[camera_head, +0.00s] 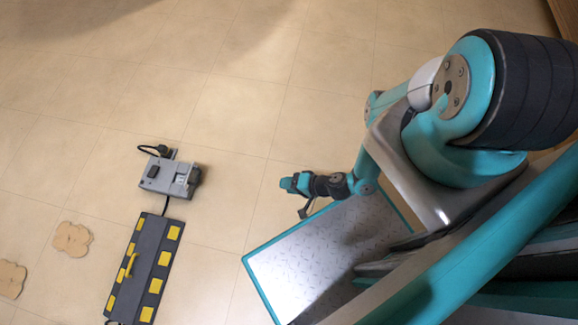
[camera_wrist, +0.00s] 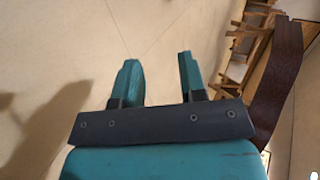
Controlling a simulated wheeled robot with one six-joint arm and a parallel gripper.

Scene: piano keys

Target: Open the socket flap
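A grey socket box (camera_head: 168,180) lies on the tiled floor left of my gripper in the head view. It has a small dark square on top and a dark part at its right side. A black cable with a plug is at its upper edge. I cannot make out which part is the flap, or whether it is open or shut. My gripper (camera_head: 288,184) is well to the right of the box, apart from it. In the wrist view my gripper (camera_wrist: 158,62) has its two teal fingers spread, with only floor visible between them. The socket box is not in the wrist view.
Brown flat pieces (camera_head: 71,238) lie at the lower left. Floor between gripper and box is clear. Brown wooden furniture (camera_wrist: 262,50) shows at the wrist view's right.

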